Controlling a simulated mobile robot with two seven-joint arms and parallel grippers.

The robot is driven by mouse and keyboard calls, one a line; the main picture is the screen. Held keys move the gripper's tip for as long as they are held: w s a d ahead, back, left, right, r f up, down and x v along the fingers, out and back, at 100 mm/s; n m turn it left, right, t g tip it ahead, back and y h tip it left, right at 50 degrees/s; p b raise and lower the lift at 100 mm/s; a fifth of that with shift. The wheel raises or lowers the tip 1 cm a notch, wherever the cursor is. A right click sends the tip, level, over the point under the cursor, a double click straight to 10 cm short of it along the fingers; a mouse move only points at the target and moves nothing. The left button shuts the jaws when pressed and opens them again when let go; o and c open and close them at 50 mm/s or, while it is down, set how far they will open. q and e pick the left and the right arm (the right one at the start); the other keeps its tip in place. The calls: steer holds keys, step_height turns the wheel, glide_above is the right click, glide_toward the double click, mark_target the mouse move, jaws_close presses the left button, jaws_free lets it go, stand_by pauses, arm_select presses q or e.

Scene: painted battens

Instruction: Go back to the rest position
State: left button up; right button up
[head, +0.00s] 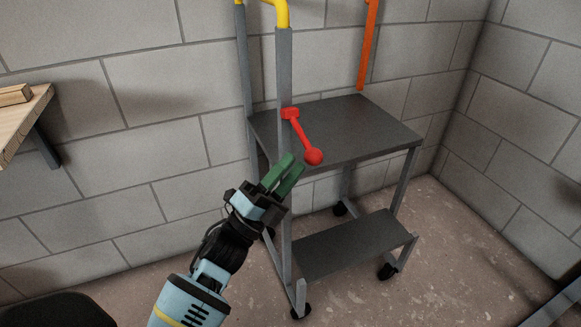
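My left gripper (294,162) reaches up from the bottom of the head view. Its two green fingers point up and right, with a narrow gap between them and nothing seen held. The fingertips appear just below and left of a red lever (302,135) with a round knob, which is fixed to the front post of a grey wheeled cart (365,130). I see no clear contact between fingers and lever. My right gripper is not in view.
The cart has a dark upper shelf and a low step (355,245), both bare. A wooden tabletop (22,122) with a wood piece (14,95) is at the left edge. Block walls close in behind and right.

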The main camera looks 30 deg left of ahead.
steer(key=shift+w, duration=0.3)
